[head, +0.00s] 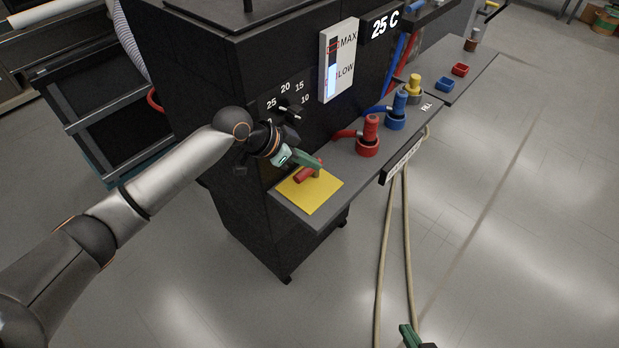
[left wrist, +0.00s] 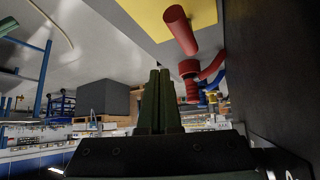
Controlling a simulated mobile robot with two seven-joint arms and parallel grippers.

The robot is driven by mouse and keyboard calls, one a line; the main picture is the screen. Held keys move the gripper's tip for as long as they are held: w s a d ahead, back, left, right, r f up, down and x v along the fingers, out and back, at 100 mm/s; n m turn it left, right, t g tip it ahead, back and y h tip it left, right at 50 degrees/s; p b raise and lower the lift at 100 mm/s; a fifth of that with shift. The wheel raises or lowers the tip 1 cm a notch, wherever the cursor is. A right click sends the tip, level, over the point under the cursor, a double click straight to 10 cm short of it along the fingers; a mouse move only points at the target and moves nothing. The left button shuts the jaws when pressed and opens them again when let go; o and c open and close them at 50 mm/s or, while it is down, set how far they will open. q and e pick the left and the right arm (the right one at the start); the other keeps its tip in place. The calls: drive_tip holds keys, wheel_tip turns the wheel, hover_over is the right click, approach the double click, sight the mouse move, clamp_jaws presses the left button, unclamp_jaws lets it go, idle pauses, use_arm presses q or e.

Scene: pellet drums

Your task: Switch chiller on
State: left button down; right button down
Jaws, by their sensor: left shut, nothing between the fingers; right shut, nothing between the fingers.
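The chiller (head: 185,75) is a tall black cabinet with a display (head: 384,25) reading 25 C. A red knob or handle (head: 304,175) stands on a yellow plate (head: 322,194) at the shelf's near left end. Its red cylinder (left wrist: 180,30) and the yellow plate (left wrist: 150,14) also show upside down in the left wrist view. My left gripper (head: 318,166) is shut and empty right beside the red handle; I cannot tell whether it touches. Its closed fingers (left wrist: 158,102) show in the left wrist view. Only the green tip of my right gripper (head: 408,335) shows at the bottom edge.
A black dial (head: 290,114) with temperature marks and a MAX/LOW level gauge (head: 338,60) are on the cabinet front. Red (head: 369,138), blue (head: 397,108) and yellow (head: 413,86) valves stand along the shelf. Beige hoses (head: 385,240) run across open floor.

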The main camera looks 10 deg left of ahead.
use_arm(q)
drive_tip(key=s+d+r, duration=0.2)
drive_tip(key=s+r, duration=0.6)
drive_tip(key=s, duration=0.4)
drive_tip(key=shift+s, duration=0.15)
wheel_tip(320, 180, down, 12)
drive_tip(key=f+n+t, duration=0.1)
drive_tip(key=n+t, duration=0.3)
drive_tip(key=n, duration=0.2)
drive_tip(key=s+a+f+n+y, duration=0.1)
drive_tip(key=s+a+f+y, duration=0.1)
drive_tip(key=s+a+f, duration=0.3)
drive_tip(key=s+a+f+n+y, duration=0.2)
drive_tip(key=s+a+f, duration=0.3)
drive_tip(key=s+f, duration=0.3)
drive_tip(key=shift+s+f+y+p, duration=0.3)
drive_tip(key=shift+s+f+p, duration=0.1)
drive_tip(key=shift+s, duration=0.45)
